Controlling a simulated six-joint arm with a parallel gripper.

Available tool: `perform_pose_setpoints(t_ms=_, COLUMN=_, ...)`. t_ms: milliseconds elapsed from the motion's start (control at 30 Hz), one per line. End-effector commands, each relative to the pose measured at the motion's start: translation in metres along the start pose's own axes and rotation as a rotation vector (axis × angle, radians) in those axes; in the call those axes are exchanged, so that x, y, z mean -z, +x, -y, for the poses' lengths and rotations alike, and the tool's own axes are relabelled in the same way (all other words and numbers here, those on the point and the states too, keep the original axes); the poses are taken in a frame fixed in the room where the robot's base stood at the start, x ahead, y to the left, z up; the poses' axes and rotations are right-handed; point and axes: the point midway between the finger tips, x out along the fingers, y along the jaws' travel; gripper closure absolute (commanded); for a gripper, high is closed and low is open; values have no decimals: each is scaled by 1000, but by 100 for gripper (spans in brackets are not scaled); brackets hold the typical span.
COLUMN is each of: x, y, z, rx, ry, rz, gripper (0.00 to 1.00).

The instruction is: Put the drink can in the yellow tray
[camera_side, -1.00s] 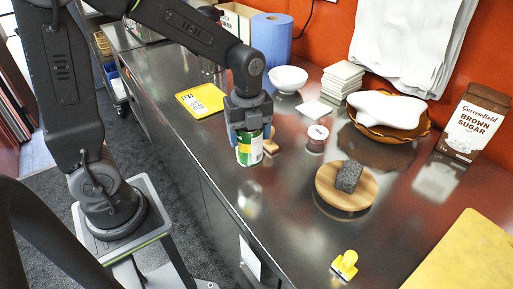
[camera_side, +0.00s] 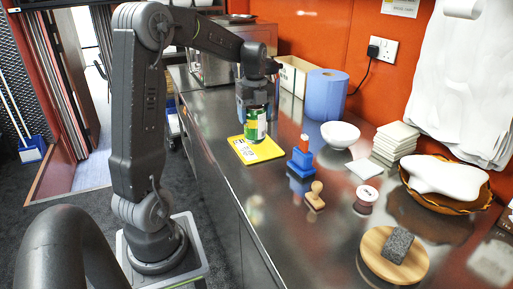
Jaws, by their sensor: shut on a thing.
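The drink can (camera_side: 256,125), green and white with some yellow, is upright between the fingers of my gripper (camera_side: 256,106). The gripper is shut on the can from above and hides its upper part. The yellow tray (camera_side: 270,152) lies flat on the steel counter, with a dark and white printed patch on its left part. The can overlaps the tray's back part in this view. I cannot tell whether its base touches the tray or hangs above it.
A blue block with a red top (camera_side: 301,160) and a wooden stamp (camera_side: 315,196) stand right of the tray. A blue paper roll (camera_side: 325,95), a white bowl (camera_side: 340,134) and stacked white tiles (camera_side: 395,140) are along the wall. The counter's left edge is close to the tray.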

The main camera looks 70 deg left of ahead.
Motion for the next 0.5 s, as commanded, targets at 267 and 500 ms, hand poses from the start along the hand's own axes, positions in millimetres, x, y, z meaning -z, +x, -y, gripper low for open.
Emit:
perform_pose_setpoints(t_ms=267, x=-126, y=4, z=-30, rx=0, ry=-184, rz=0, gripper=66)
perform_pose_setpoints(t_ms=500, x=-170, y=8, z=-51, rx=0, ry=-248, rz=1, gripper=66)
